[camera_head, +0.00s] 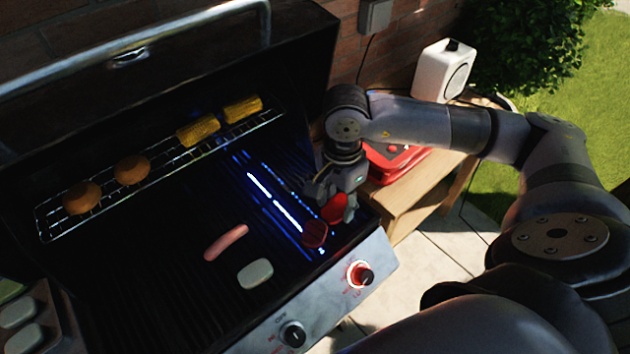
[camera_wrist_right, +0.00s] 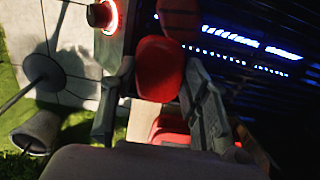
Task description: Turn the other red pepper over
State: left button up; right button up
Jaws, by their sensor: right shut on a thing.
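One red pepper (camera_head: 335,208) is between the fingers of my right gripper (camera_head: 338,198), over the right end of the grill. In the right wrist view this pepper (camera_wrist_right: 158,70) shows bright red, with a finger on each side; the right gripper is shut on it. A second, darker red pepper (camera_head: 315,233) lies on the grate just in front of the gripper, beside the glowing blue burner lines. It shows partly at the top of the right wrist view (camera_wrist_right: 178,22). My left gripper is not in view.
A pink sausage (camera_head: 226,242) and a pale oval piece (camera_head: 255,273) lie on the grate. The raised rack (camera_head: 150,170) holds corn (camera_head: 198,131) and round brown pieces (camera_head: 131,170). A wooden side table (camera_head: 410,198) bears a red case (camera_head: 395,160). The grate's left part is clear.

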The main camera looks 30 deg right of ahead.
jog(key=s+d+b, duration=0.1)
jog(key=s+b, duration=0.1)
jog(key=s, duration=0.5)
jog(key=w+a+n, duration=0.1)
jog(key=a+n, duration=0.1)
jog(key=n, duration=0.2)
jog(key=w+a+r+n, duration=0.1)
jog(key=w+a+n, duration=0.1)
jog(key=a+n, duration=0.1)
jog(key=w+a+n, duration=0.2)
jog(key=n, duration=0.4)
jog(key=shift+w+a+r, duration=0.1)
jog(key=shift+a+r, duration=0.15)
jog(key=shift+a, duration=0.05)
jog(key=n, duration=0.1)
jog(key=a+n, duration=0.1)
jog(key=w+n, duration=0.1)
jog(key=shift+a+r, duration=0.25)
jog(key=shift+r, duration=0.05)
